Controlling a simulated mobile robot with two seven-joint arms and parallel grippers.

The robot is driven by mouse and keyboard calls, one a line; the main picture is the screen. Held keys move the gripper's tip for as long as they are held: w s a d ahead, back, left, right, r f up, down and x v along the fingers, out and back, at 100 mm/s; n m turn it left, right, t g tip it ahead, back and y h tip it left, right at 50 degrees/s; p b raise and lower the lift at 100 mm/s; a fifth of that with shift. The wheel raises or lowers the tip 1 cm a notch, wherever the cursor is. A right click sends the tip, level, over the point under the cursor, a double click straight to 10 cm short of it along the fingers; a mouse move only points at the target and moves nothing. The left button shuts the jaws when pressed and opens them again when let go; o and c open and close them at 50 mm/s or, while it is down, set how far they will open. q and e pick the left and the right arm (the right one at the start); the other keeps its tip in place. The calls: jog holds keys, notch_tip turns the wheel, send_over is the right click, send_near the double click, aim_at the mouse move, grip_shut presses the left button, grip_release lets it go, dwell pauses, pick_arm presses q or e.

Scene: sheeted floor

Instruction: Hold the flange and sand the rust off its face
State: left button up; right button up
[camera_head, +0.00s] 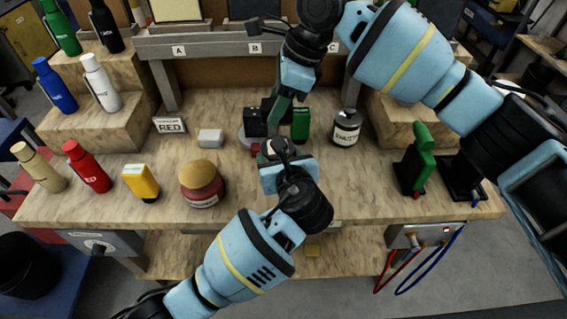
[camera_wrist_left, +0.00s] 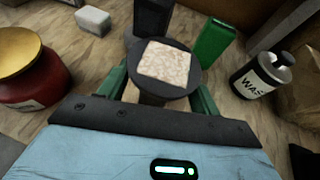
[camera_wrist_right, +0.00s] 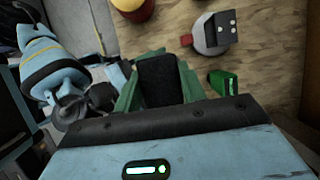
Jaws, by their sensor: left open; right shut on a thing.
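The flange (camera_wrist_left: 188,84) appears to be the dark disc in the left wrist view, with a square mottled pink-brown rust patch (camera_wrist_left: 165,62) on its face. My left gripper (camera_head: 281,150) is open, its green fingers either side of the flange's underside; contact cannot be told. In the head view, the flange's dark edge is partly hidden. My right gripper (camera_head: 276,103) is shut on a black block (camera_wrist_right: 160,80), held above the bench beyond the left gripper. The block's working side is hidden.
A grey round base with a black block (camera_head: 255,122) and a green block (camera_head: 301,124) stand close by. A red pot with gold lid (camera_head: 201,182), yellow object (camera_head: 140,182), and WASTE jar (camera_head: 346,128) flank my grippers.

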pick_arm(q)
jog(key=shift+w+a+f, duration=0.15)
jog(key=shift+w+f, duration=0.05)
jog(key=shift+w, duration=0.35)
jog(key=c, duration=1.4)
jog(key=shift+o, duration=0.2)
